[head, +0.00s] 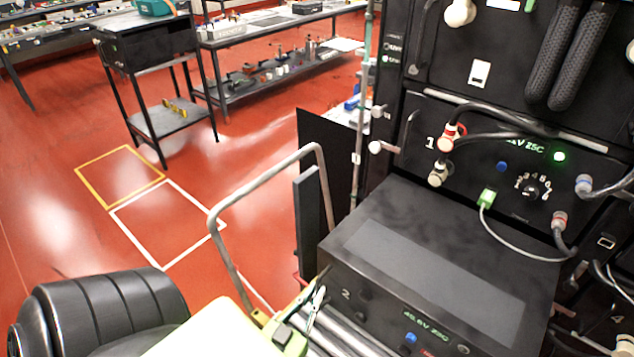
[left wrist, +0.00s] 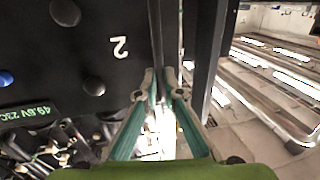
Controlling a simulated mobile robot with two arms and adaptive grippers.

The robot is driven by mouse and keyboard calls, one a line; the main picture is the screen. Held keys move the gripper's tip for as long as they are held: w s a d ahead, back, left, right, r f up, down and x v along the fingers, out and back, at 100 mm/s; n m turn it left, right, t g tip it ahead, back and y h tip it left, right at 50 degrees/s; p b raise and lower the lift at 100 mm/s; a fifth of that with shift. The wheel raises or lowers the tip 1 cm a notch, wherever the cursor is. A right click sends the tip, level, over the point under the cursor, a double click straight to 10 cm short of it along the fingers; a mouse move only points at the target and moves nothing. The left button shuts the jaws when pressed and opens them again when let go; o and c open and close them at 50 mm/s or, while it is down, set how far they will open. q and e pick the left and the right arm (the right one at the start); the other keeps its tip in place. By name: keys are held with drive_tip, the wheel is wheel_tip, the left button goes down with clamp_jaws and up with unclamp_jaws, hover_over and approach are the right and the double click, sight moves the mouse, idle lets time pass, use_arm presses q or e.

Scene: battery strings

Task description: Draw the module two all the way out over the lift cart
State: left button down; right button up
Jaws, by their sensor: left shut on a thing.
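Module two (head: 440,262) is a black box with a grey top panel, the number 2 and a green voltage readout on its front. It stands well out of the rack, below module one (head: 515,165). The lift cart shows as metal rollers (head: 345,338) and a bent grey handle rail (head: 268,190). My left gripper (head: 318,294) is at the left edge of the module's front. In the left wrist view its green-padded fingers (left wrist: 160,88) are closed on a narrow upright bar (left wrist: 157,40) beside the number 2. The module's rear end is hidden.
Module one has cables and a green light on its front. A black panel (head: 325,160) stands left of the rack. Yellow and white floor squares (head: 165,225) lie on open red floor; benches stand behind.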

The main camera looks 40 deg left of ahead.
use_arm(q)
drive_tip(key=shift+s+a+r, duration=0.1)
drive_tip(key=shift+a+r, duration=0.05)
drive_tip(key=shift+a, duration=0.15)
drive_tip(key=c, duration=2.3)
unclamp_jaws()
drive_tip(key=shift+s, duration=0.1)
drive_tip(key=shift+o, duration=0.6)
drive_tip(key=shift+s, duration=0.25)
drive_tip(key=v, duration=1.2)
